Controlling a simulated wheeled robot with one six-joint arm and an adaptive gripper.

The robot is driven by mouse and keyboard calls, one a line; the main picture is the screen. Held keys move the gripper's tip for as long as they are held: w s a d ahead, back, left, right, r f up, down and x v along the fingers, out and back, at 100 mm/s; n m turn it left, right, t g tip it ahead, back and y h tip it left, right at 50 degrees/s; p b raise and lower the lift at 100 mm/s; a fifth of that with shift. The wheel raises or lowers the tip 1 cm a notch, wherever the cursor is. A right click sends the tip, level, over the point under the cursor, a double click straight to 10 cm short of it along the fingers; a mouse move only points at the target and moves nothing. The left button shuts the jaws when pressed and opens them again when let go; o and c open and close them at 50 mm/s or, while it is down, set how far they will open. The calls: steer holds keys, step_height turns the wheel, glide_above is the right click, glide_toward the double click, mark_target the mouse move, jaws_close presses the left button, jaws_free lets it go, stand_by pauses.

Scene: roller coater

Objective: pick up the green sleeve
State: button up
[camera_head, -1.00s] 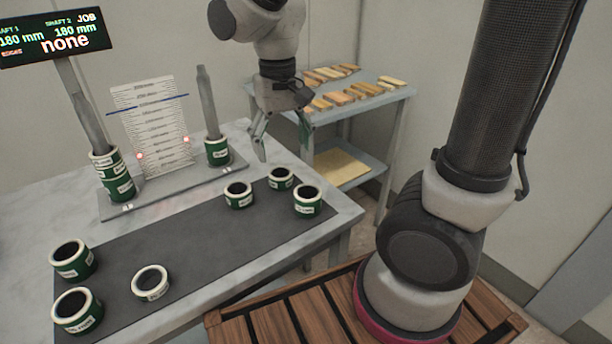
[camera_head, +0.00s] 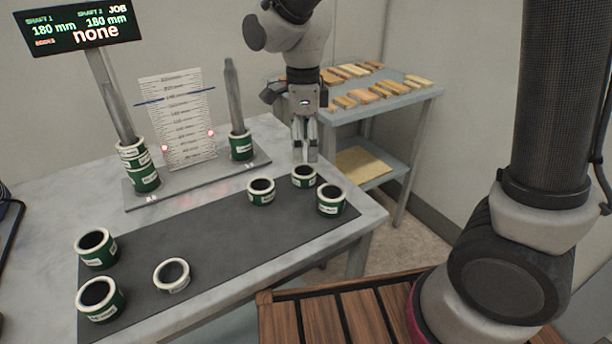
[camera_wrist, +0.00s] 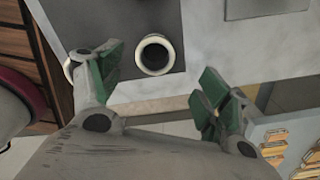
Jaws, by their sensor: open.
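Several green sleeves with cream rims and dark bores stand on the dark mat (camera_head: 215,238). The back right group has a left sleeve (camera_head: 261,192), a back sleeve (camera_head: 304,177) and a right sleeve (camera_head: 331,201). My gripper (camera_head: 305,157) points down just above and behind the back sleeve. In the wrist view my gripper (camera_wrist: 160,80) is open, its green-padded fingers apart. One sleeve (camera_wrist: 154,56) shows just ahead of the gap between them. Another sleeve (camera_wrist: 68,68) is partly hidden by the left finger. Nothing is held.
Shaft 1 (camera_head: 115,105) carries stacked green sleeves; shaft 2 (camera_head: 234,95) carries one. A white scale board (camera_head: 177,120) stands between them. Three sleeves stand at the mat's front left. The screen (camera_head: 78,25) reads none. A side table (camera_head: 385,105) holds wooden blocks.

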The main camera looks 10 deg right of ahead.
mark_target(303, 171)
steer(key=f, duration=0.7)
steer(key=shift+s+a+f, duration=0.15)
steer(key=shift+s+f, duration=0.1)
steer(key=shift+s, duration=0.1)
steer(key=c, duration=1.1)
